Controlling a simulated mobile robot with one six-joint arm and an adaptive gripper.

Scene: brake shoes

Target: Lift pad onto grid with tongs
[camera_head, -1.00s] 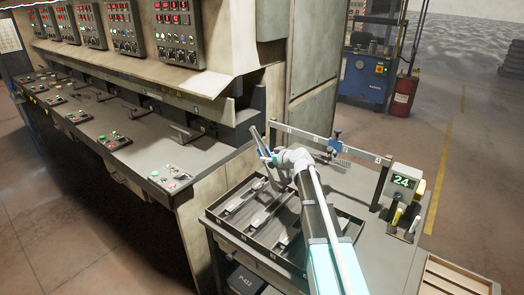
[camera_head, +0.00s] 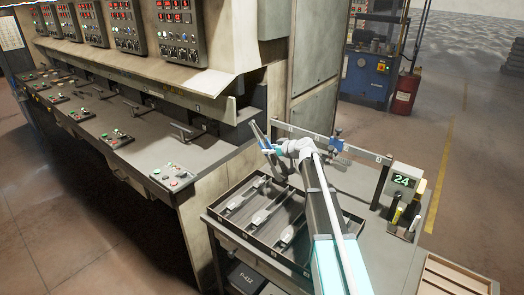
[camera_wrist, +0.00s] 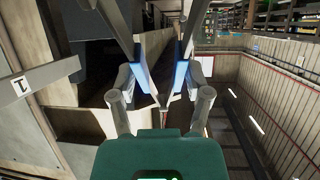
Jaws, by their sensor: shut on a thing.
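My gripper (camera_head: 268,148) is shut on grey metal tongs (camera_head: 257,131) above the back left of the tray. In the wrist view, the blue-padded fingers of my gripper (camera_wrist: 165,75) press on both sides of the tongs (camera_wrist: 189,35), whose two arms spread apart in a V. The far ends of the tongs run out of that view, so I cannot tell whether they hold a pad. Several light grey pads, one of them here (camera_head: 262,216), lie in a dark divided tray (camera_head: 262,246) on the table. My arm covers the tray's right part.
A press bench (camera_head: 165,150) with control boxes stands at the left. A display reading 24 (camera_head: 404,180) and tool holders stand at the right. The tabletop between them is partly clear.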

